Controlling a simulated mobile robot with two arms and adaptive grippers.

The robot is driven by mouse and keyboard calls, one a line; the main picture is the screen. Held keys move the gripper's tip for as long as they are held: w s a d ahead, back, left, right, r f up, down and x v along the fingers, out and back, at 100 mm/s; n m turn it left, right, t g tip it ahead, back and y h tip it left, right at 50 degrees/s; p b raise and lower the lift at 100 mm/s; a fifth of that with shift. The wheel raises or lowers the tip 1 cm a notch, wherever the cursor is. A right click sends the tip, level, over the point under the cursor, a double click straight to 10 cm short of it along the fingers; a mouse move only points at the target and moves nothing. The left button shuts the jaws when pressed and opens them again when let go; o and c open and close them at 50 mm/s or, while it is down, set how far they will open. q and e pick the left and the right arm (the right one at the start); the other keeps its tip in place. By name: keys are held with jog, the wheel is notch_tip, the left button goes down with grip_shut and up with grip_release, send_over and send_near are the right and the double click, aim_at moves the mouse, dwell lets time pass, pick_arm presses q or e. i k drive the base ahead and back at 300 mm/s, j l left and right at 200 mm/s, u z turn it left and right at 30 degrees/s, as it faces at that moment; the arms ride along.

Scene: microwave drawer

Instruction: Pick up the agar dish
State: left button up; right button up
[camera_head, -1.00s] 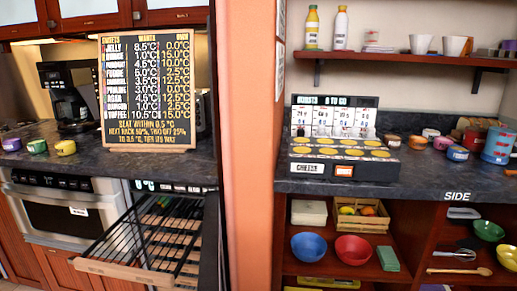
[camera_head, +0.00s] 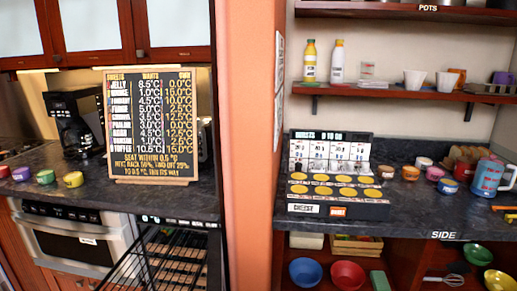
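I cannot tell which thing is the agar dish, as no readable label marks it. Small round dishes stand on the left counter: a purple dish (camera_head: 21,174), a green dish (camera_head: 45,177) and a yellow dish (camera_head: 73,179), with a red one at the left edge. More small dishes stand on the right counter, among them a brown dish (camera_head: 410,173), a pink dish (camera_head: 434,173) and a blue-banded dish (camera_head: 447,186). A stepped panel (camera_head: 330,209) with several yellow discs stands left of these. Neither of my grippers is in view.
Below, a wire rack (camera_head: 135,264) sticks out beside the oven (camera_head: 75,240). A blue mug (camera_head: 487,178) stands at right. A shelf (camera_head: 400,94) hangs above.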

aim_at(47, 176)
jog(key=u, duration=1.4)
jog(key=i+j+z, duration=0.25)
jog(key=i+j, duration=0.6)
jog(key=j, duration=0.15)
